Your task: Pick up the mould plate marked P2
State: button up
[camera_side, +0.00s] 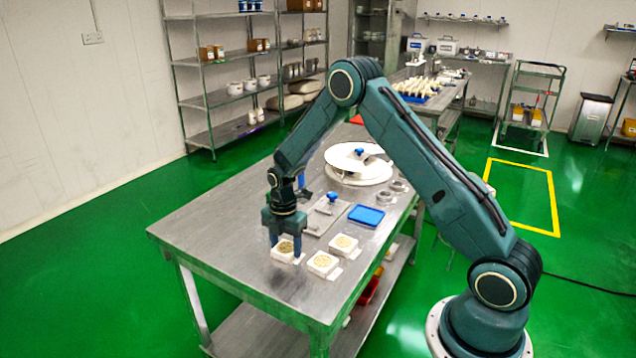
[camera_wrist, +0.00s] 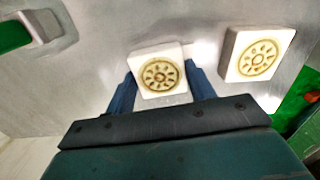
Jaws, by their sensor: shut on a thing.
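Three white square mould plates with round golden patterns are near the front of the steel table. My gripper (camera_side: 285,249) points down over the leftmost mould plate (camera_side: 284,256), with a finger on each side. In the wrist view my gripper (camera_wrist: 160,74) is shut on this mould plate (camera_wrist: 159,70). It looks level, at or very near the table top. A second mould plate (camera_side: 322,264) is just right of it and also shows in the wrist view (camera_wrist: 258,54). A third mould plate (camera_side: 343,245) lies behind that one. I cannot read any P2 mark.
The steel table (camera_side: 215,225) is bare on its left. Behind the plates are a grey metal plate (camera_side: 325,215) with a blue knob, a blue tray (camera_side: 366,215), metal rings (camera_side: 398,186) and a round white turntable (camera_side: 350,175). Small white cards lie beside the mould plates.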

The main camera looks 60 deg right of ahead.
aim_at(286, 248)
jog(key=shift+r, duration=0.1)
notch_tip(286, 248, up, 20)
dwell(0.9)
jog(key=shift+f, duration=0.2)
dwell(0.4)
